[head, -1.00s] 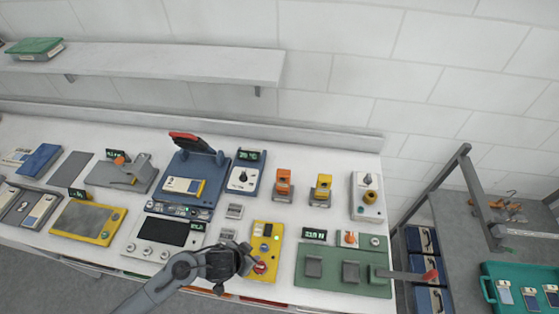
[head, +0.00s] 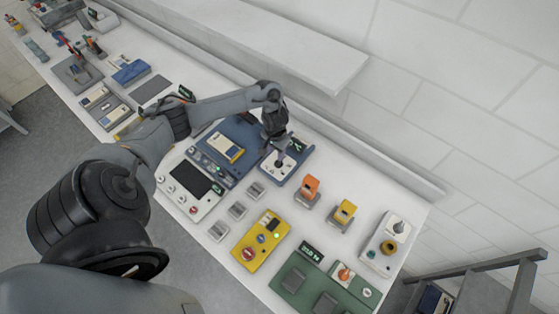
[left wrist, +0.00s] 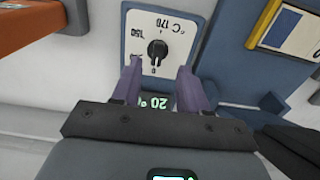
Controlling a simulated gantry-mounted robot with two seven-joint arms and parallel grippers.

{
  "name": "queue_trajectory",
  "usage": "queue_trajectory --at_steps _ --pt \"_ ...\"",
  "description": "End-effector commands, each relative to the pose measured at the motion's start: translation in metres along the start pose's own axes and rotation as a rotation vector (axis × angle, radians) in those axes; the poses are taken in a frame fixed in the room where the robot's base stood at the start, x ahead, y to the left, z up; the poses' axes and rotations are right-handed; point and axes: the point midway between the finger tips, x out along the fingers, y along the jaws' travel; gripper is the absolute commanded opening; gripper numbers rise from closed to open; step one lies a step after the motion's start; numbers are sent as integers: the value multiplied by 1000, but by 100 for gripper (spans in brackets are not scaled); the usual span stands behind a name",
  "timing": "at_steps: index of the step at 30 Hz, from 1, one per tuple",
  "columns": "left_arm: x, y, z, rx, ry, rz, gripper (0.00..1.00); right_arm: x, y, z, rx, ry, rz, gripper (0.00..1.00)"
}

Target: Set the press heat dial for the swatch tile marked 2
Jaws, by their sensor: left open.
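The heat dial is a black knob (left wrist: 157,48) on a white panel (left wrist: 178,32) marked with 150, 170 and °C, upside down in the left wrist view. In the head view its blue box (head: 301,166) stands beside the blue press (head: 237,132). A lit display (left wrist: 155,102) on the box reads about 20, partly covered by my gripper. My left gripper (left wrist: 160,66) is open, its fingertips on either side of the knob's near end; contact cannot be told. A swatch tile (head: 226,147) with a yellow edge lies on the press; its mark is unreadable. My right gripper is not in view.
An orange block (head: 310,187) and a yellow block (head: 344,211) stand right of the dial box. A yellow control box (head: 259,241) and a green panel (head: 299,284) are nearer the front edge. A wall shelf (head: 290,45) overhangs the back.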

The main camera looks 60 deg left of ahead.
Motion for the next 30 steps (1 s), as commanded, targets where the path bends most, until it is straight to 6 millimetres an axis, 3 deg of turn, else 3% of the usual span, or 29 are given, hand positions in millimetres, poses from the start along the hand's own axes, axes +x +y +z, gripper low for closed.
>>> queue_trajectory --at_steps 6,12,18,27,30 --pt "38 1 0 -1 -1 1 44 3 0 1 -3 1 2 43" --pt "63 1 0 1 1 1 44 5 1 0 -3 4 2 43" --pt "74 1 -1 2 3 0 44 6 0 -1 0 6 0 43" --pt "76 1 0 3 3 0 44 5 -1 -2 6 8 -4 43" --pt "76 1 0 2 3 0 31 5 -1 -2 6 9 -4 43"
